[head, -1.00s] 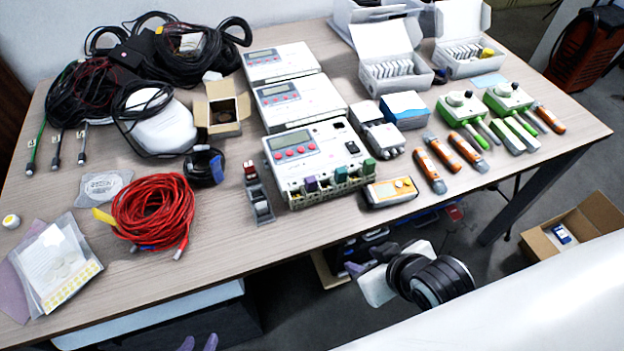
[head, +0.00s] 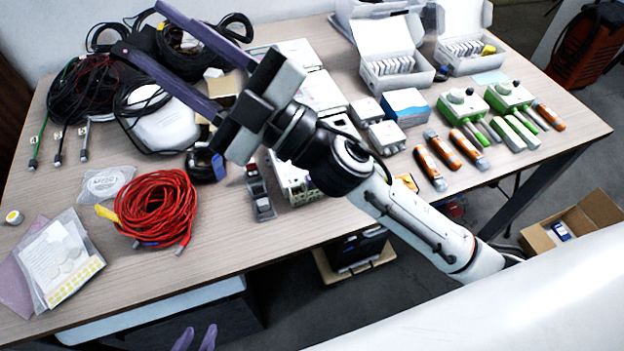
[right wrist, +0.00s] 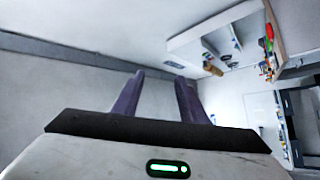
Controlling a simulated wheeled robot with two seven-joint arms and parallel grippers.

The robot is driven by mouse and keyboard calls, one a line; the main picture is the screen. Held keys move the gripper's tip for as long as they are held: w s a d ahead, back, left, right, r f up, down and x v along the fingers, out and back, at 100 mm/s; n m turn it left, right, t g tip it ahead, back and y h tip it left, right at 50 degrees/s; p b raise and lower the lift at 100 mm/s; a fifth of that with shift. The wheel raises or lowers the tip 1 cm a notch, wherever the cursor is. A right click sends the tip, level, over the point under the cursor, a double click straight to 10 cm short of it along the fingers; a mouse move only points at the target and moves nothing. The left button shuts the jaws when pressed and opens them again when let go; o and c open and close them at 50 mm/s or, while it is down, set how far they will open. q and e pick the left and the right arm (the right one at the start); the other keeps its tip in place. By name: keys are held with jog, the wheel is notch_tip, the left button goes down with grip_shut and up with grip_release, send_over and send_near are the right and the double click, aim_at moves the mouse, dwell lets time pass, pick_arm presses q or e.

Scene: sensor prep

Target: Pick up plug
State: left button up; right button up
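Three cable ends with plugs lie on the left of the table: a green one (head: 35,150), a black one (head: 59,150) and a grey one (head: 83,145). The coiled red cable (head: 150,205) also has plug-like ends. I cannot tell which is the named plug. My right gripper (head: 138,30) is raised over the table, its long purple fingers apart and empty, pointing up-left. It also shows open in the right wrist view (right wrist: 160,78), facing walls. My left gripper (head: 197,335) shows only its fingertips at the bottom edge, apart, with nothing visible between them.
My right arm crosses the table's middle and hides part of the white meters (head: 318,92). Black cable coils (head: 80,95) and a white device (head: 160,125) stand at the back left. Orange-handled tools (head: 470,150) and white boxes (head: 395,70) fill the right.

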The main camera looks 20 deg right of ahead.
jog(key=s+a+f+n+g+y, duration=0.25)
jog(key=s+a+n+g, duration=0.6)
jog(key=n+g, duration=0.55)
jog(key=n+g+h, duration=0.2)
jog(key=n+h, duration=0.1)
jog(key=h, duration=1.8)
send_over(312, 183)
jog(key=w, duration=0.1)
notch_tip(312, 183, down, 18)
jog(key=shift+y, duration=0.25)
jog(key=f+p, duration=0.1)
jog(key=f, duration=0.8)
jog(key=shift+d+f+p, duration=0.2)
jog(key=shift+f+p, duration=0.15)
